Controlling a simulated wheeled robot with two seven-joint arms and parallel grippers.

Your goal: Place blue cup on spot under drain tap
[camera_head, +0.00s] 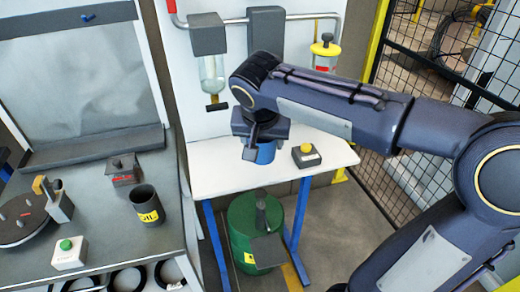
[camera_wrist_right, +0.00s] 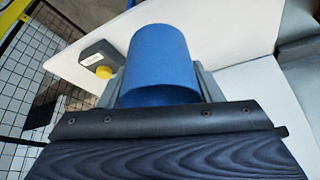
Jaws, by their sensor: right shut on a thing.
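The blue cup (camera_head: 266,153) is mostly hidden behind my right gripper (camera_head: 262,138) in the head view. In the right wrist view the blue cup (camera_wrist_right: 160,65) sits between the fingers of my right gripper (camera_wrist_right: 162,85), which is shut on it. The cup is over the white table (camera_head: 225,178); whether it touches the surface I cannot tell. The drain tap (camera_head: 216,104) hangs below a clear filter bowl (camera_head: 212,72), to the left of the cup. The spot under the tap is not clearly marked in view. My left gripper is not in view.
A yellow-button box (camera_head: 306,154) stands on the white table right of the cup. A yellow-topped unit (camera_head: 325,50) hangs behind. A dark mug (camera_head: 147,205) and a green-button box (camera_head: 69,252) stand on the left bench. A green drum (camera_head: 256,225) is below the table.

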